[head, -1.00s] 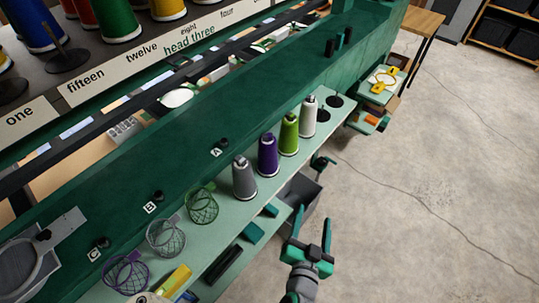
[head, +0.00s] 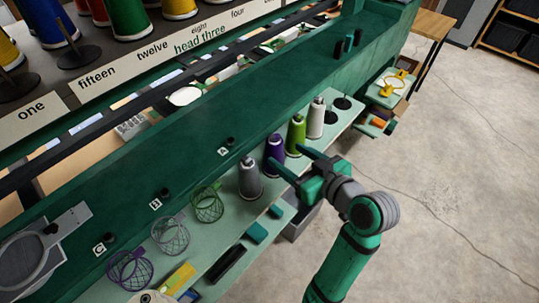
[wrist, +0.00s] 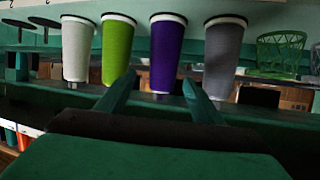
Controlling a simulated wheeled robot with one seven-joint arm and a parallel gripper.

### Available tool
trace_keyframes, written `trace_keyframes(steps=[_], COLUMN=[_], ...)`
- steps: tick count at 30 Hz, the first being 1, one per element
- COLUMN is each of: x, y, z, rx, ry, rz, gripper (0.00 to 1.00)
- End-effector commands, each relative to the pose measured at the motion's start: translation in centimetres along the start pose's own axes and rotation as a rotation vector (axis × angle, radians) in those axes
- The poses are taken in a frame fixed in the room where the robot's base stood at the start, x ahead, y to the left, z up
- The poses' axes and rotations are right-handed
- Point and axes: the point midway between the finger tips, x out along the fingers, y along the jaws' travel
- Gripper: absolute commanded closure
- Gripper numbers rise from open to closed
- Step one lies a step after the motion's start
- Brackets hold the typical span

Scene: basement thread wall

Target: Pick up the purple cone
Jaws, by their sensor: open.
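The purple cone (head: 275,146) stands upright on the pale green shelf, between the green cone (head: 296,133) and the grey cone (head: 249,178). My gripper (head: 286,155) is open and empty, level and pointing at the purple cone from the aisle side. One finger overlaps the purple cone's lower part in the head view; the other points toward the green cone. In the wrist view, which looks upside down, the purple cone (wrist: 166,50) shows between my two fingertips (wrist: 158,78), nearer the right one. I cannot tell whether the fingertips reach past its near face.
A white cone (head: 316,118) stands beyond the green one. Wire mesh cups (head: 207,205) sit on the shelf at left. A teal block (head: 256,233) and a dark tray (head: 227,264) lie on the lower ledge. The concrete floor at right is open.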

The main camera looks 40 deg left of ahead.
Motion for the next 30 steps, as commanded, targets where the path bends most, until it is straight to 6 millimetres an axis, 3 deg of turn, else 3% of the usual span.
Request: trace_keyframes(steps=[5,12,20,30], x=[0.8,4.3,6.0,10.3], y=[-0.3,-0.4,-0.3,-0.3], z=[0.2,0.4,0.5,1.1], rx=[-0.001,0.002,0.001,0.001], ry=[-0.033,-0.034,-0.032,-0.033], rz=[-0.030,-0.030,-0.028,-0.028], gripper=[0.39,0.39,0.39,0.39])
